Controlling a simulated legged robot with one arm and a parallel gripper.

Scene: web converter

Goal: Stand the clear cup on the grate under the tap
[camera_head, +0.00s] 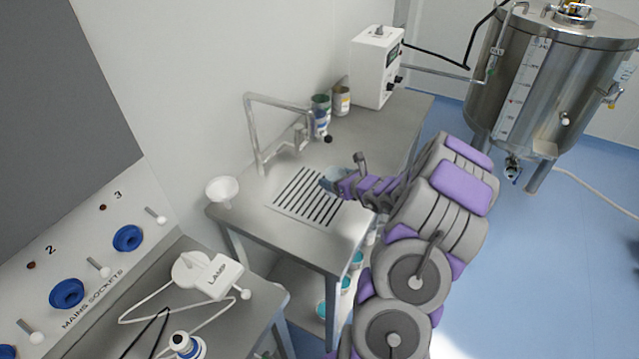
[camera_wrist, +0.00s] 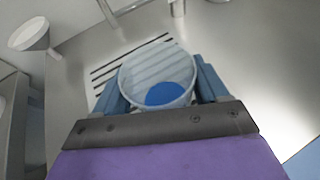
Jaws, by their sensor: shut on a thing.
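The clear cup (camera_wrist: 158,72) is between the blue fingers of my gripper (camera_wrist: 160,90), and the gripper is shut on it. A blue patch shows at the bottom of the cup. In the head view the cup (camera_head: 334,178) is partly hidden by my gripper (camera_head: 338,181), at the right side of the slotted grate (camera_head: 290,205). I cannot tell whether the cup touches the grate. The tap (camera_head: 300,132) is a grey bent pipe on a post behind the grate. The dark slots of the grate (camera_wrist: 103,72) also show beyond the cup in the wrist view.
A white funnel (camera_head: 222,191) stands at the bench's left corner. Cans (camera_head: 341,101) and a white box (camera_head: 376,65) stand at the back. A steel tank (camera_head: 550,90) stands at right.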

